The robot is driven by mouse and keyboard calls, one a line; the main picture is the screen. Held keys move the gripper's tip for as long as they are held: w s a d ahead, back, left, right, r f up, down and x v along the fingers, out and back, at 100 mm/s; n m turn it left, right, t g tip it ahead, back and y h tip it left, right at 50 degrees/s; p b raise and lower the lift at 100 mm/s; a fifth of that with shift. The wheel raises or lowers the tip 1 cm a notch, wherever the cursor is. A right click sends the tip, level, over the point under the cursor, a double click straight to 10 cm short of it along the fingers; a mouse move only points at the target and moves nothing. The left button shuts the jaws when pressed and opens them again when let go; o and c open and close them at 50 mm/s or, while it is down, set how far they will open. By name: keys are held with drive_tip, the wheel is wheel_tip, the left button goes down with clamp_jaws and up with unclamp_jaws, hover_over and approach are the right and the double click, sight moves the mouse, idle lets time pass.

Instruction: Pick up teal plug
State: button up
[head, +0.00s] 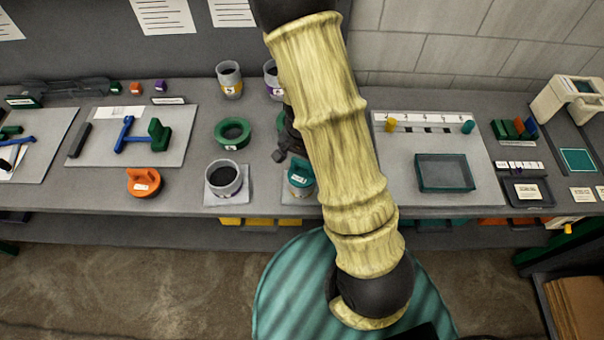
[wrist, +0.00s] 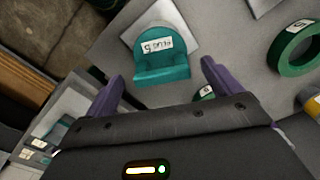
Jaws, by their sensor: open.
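The teal plug (wrist: 160,50) has a raised handle bar and a white label reading PLUG with a digit. My gripper (wrist: 161,75) is open, with one purple finger toward each side of the plug's handle edge. The fingers look apart from the plug, and nothing is held. In the head view my arm hides most of the gripper.
A green ring (head: 233,133) and a grey cup (head: 223,178) stand left of the plug. An orange plug (head: 144,181) lies farther left. More cups (head: 229,80) stand behind. A teal tray (head: 445,173) sits on a board to the right. The bench front edge is close.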

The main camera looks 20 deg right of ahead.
wheel_tip(320, 180, down, 3)
drive_tip(key=shift+r, duration=0.2)
idle(0.4)
drive_tip(key=c, duration=1.6)
wheel_tip(320, 180, up, 10)
drive_tip(key=shift+r, duration=0.1)
drive_tip(key=shift+c, duration=0.2)
drive_tip(key=shift+w, duration=0.15)
